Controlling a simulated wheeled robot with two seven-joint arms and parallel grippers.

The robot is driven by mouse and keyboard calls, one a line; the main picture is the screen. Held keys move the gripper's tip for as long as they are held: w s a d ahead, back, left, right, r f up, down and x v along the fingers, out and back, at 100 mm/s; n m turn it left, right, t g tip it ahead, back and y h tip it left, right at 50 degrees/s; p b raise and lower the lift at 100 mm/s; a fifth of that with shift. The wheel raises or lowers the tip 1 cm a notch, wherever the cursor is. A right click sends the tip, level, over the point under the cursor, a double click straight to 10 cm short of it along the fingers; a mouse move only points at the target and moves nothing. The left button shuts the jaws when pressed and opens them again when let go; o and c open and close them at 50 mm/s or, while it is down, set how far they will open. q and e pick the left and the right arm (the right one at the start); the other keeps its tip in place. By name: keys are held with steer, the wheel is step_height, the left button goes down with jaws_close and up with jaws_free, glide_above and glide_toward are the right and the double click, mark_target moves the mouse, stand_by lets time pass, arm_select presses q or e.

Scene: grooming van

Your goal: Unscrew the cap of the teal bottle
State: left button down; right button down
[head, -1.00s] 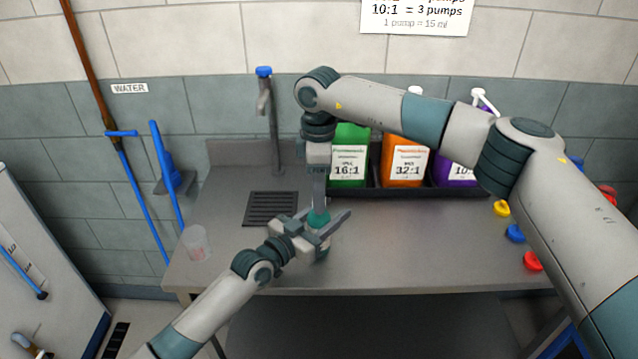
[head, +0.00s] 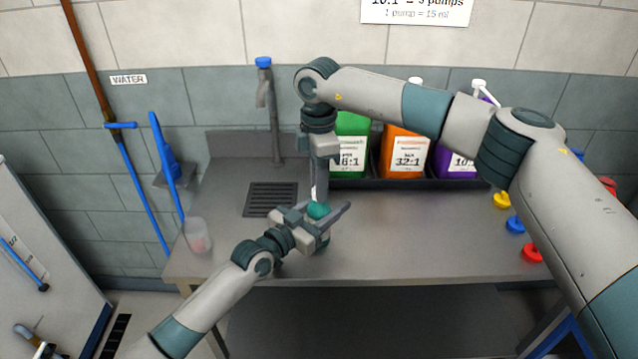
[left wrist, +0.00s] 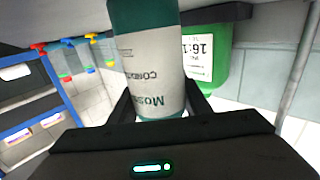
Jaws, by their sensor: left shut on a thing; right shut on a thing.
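The teal bottle (head: 321,246) stands upright near the front of the steel counter, mostly hidden by my left gripper in the head view. Its teal body and white label (left wrist: 152,72) fill the middle of the left wrist view, upside down. My left gripper (head: 322,220) is shut around the bottle's body from the left. My right gripper (head: 318,198) points straight down and is shut on the cap from above. I cannot tell whether the cap is still seated on the neck.
Green (head: 349,130), orange (head: 404,150) and purple (head: 456,162) jugs stand in a black tray behind. A clear cup (head: 197,236) is at the counter's left edge. A tap (head: 272,115) rises behind the drain grate (head: 270,199).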

steer(key=n, duration=1.4)
steer(key=shift+r, duration=0.1)
steer(key=n, duration=2.4)
steer(key=shift+n, duration=0.4)
steer(key=n, duration=0.5)
steer(key=shift+n, duration=0.3)
steer(key=n, duration=0.6)
steer(key=shift+n, duration=0.3)
